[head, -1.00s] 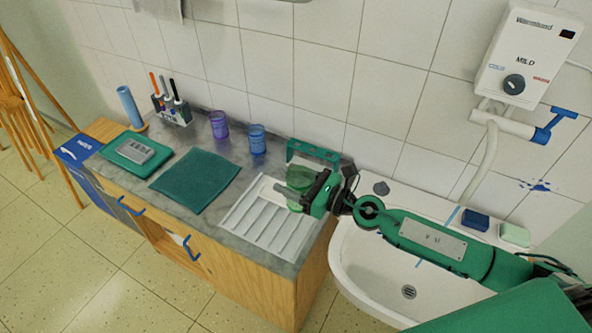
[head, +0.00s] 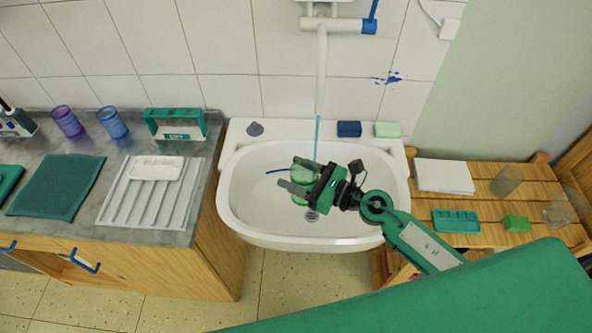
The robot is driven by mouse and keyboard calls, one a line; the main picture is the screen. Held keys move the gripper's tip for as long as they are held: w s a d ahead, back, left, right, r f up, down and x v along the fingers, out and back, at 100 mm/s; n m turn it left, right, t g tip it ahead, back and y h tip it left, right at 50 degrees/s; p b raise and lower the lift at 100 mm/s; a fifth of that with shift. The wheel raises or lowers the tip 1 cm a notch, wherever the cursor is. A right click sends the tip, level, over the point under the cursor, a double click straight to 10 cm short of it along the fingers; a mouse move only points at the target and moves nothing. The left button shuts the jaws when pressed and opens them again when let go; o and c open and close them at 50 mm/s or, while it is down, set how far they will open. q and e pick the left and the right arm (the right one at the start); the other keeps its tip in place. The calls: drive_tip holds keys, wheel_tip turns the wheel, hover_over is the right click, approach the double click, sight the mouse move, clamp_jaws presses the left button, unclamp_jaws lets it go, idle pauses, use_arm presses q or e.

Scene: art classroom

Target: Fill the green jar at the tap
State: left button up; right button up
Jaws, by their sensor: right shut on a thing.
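The green jar (head: 301,170) is see-through and partly hidden by my right gripper (head: 308,188), which is shut on it. Gripper and jar are over the white sink basin (head: 237,195). The tap's white spout (head: 321,75) hangs down from the wall above the sink. A thin blue stream of water (head: 317,138) falls from it, just right of the jar's top, and passes out of sight at the gripper. I cannot tell whether it enters the jar. The tap's blue lever (head: 371,14) is at the top edge. My left gripper is not in view.
A dark blue block (head: 349,129) and a pale green block (head: 387,129) lie on the sink's back ledge. Left is a counter with a white ribbed drainer (head: 136,212) and a green rack (head: 175,123). Right is a slatted wooden table (head: 487,188) with glassware.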

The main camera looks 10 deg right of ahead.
drive_tip(key=w+d+b, duration=0.2)
drive_tip(key=w+d, duration=0.1)
drive_tip(key=w, duration=0.4)
drive_tip(key=shift+w+d+b, duration=0.2)
drive_tip(key=shift+d+b, duration=0.15)
idle(0.4)
drive_tip(key=w+d+b, duration=0.3)
drive_tip(key=w+b, duration=0.1)
drive_tip(key=w, duration=0.2)
drive_tip(key=shift+w+d, duration=0.2)
drive_tip(key=shift+w, duration=0.15)
idle(0.3)
idle(5.3)
